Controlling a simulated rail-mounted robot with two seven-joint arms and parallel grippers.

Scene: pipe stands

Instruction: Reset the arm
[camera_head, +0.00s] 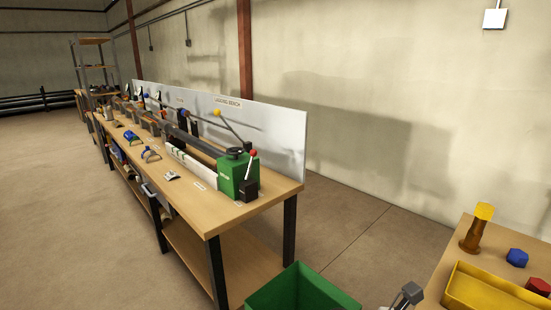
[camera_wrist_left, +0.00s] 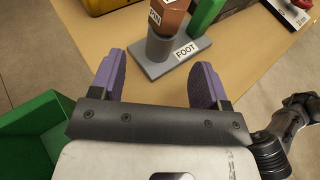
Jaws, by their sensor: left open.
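My left gripper (camera_wrist_left: 156,68) shows in the left wrist view with its two purple fingers spread wide apart. Nothing is held between them. Beyond the fingers is a grey stand (camera_wrist_left: 150,68) labelled FOOT, with an upright grey socket and a brown piece (camera_wrist_left: 172,14) labelled PIN at its top. A green upright (camera_wrist_left: 207,14) rises beside it. A dark jointed arm part (camera_wrist_left: 288,122) shows at the right edge of the wrist view. A grey arm part (camera_head: 407,296) shows at the bottom of the head view; neither view shows the right gripper's fingers.
A green bin (camera_head: 300,290) stands on the floor between the long wooden bench (camera_head: 240,215) and the table (camera_head: 445,262) at right. A yellow tray (camera_head: 490,290), a yellow-topped brown post (camera_head: 476,230) and blue and red pieces are on that table. Open floor lies at left.

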